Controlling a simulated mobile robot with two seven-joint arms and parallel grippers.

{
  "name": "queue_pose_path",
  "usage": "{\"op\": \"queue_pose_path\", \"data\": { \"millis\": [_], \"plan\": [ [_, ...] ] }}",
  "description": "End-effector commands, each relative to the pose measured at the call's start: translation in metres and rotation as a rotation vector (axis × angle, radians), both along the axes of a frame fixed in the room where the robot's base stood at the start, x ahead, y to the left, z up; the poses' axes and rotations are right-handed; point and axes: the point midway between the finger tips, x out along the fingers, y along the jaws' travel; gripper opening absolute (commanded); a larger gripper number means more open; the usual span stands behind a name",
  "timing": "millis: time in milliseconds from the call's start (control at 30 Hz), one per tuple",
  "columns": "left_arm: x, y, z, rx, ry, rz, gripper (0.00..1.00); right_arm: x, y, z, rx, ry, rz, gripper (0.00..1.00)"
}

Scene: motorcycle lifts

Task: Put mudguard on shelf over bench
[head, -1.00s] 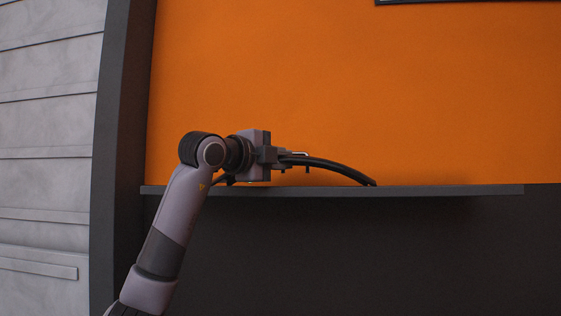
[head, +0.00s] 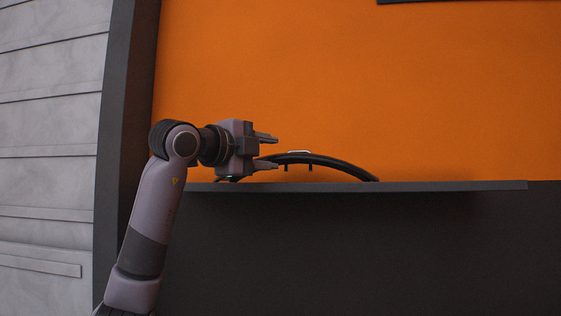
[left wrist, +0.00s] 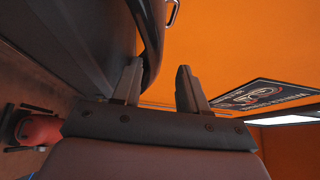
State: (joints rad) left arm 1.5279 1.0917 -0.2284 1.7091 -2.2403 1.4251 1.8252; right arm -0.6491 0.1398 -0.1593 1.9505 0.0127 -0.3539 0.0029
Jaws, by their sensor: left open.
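The black curved mudguard (head: 335,163) rests arched on the grey shelf (head: 420,187) in the head view, with a small metal bracket on its top. In the left wrist view, the mudguard (left wrist: 152,35) shows as a dark curve just beyond the left finger of the open gripper (left wrist: 157,84). My right gripper is not in view.
An orange wall (head: 430,90) stands behind the shelf, with a dark panel below it. A dark upright post (head: 125,110) and pale grey wall panels are at the left. The shelf's right part is bare. The left wrist view shows a red object (left wrist: 38,129) at lower left.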

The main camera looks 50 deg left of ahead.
Motion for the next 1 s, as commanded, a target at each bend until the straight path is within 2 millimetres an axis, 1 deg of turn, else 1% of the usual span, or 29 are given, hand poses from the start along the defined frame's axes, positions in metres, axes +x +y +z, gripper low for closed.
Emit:
{"op": "queue_pose_path", "data": {
  "millis": [33,100,200,333,500,1000],
  "plan": [
    [-0.013,-0.001,-0.002,0.003,-0.005,0.003,0.43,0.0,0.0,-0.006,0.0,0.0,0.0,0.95],
    [-0.027,-0.004,-0.001,0.003,-0.004,0.001,0.43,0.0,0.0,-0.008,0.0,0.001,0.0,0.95],
    [-0.044,-0.006,-0.001,0.001,-0.003,0.002,0.43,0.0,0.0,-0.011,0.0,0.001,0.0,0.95],
    [-0.058,-0.009,-0.001,0.0,-0.001,0.001,0.43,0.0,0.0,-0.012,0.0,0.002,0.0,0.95],
    [-0.065,-0.01,-0.001,0.0,0.001,0.0,0.43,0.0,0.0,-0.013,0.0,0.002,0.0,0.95],
    [-0.064,-0.01,0.0,0.0,0.001,0.0,0.43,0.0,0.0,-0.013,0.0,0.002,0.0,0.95]
  ]
}}
